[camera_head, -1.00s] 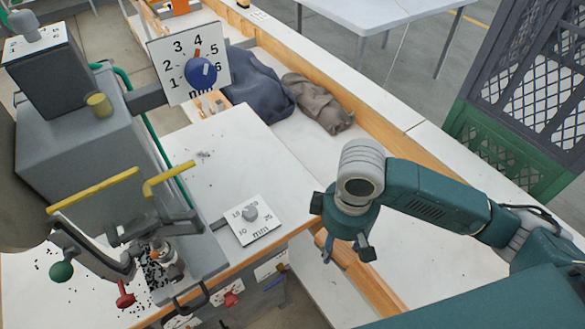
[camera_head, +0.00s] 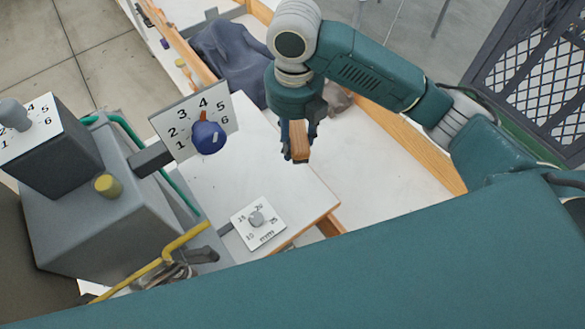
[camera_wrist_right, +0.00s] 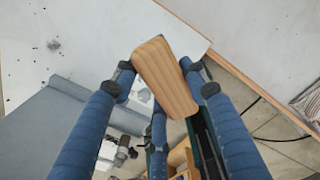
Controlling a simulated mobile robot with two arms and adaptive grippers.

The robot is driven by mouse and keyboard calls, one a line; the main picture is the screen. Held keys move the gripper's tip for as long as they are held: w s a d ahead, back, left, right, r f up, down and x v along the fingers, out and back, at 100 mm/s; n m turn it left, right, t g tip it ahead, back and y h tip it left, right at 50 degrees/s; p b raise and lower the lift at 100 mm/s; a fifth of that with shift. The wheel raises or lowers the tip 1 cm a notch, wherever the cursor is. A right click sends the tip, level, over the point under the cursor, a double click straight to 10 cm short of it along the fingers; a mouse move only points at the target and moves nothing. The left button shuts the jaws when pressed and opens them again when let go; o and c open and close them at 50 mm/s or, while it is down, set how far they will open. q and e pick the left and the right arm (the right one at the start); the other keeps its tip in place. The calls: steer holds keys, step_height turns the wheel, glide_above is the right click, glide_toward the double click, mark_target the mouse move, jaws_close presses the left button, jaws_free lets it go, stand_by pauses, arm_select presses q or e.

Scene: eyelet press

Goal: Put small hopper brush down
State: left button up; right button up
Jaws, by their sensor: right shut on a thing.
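The small hopper brush shows as a light wooden block in my right gripper (camera_head: 299,150), which is shut on it. In the head view the wooden part of the brush (camera_head: 300,138) hangs below the gripper, above the white bench. In the right wrist view the ribbed wooden brush part (camera_wrist_right: 165,78) sits tilted between the blue fingers of the gripper (camera_wrist_right: 165,85). Its bristles are not visible. My left gripper is not in view; a large teal arm link of mine covers the lower part of the head view.
The grey press (camera_head: 100,210) with a numbered dial plate (camera_head: 180,133) stands at left. A smaller dial plate (camera_head: 245,232) is at the bench front. Blue cloth (camera_head: 228,62) lies beyond the white bench top (camera_head: 240,180). A wooden rail (camera_head: 425,160) edges the white surface at right.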

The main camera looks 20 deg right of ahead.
steer(key=shift+w+a+r+n, duration=0.15)
steer(key=shift+w+r+n, duration=0.15)
steer(key=shift+r+n, duration=0.1)
steer(key=shift+f, duration=0.2)
step_height(320, 180, down, 6)
steer(key=p, duration=0.2)
glide_above(292, 183)
step_height(292, 183, down, 8)
steer(key=shift+f, duration=0.25)
step_height(292, 183, down, 5)
steer(key=shift+r+p, duration=0.15)
steer(key=shift+p, duration=0.5)
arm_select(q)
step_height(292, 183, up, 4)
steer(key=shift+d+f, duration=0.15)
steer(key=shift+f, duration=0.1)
arm_select(e)
steer(key=shift+f, duration=0.2)
steer(key=o, duration=1.4)
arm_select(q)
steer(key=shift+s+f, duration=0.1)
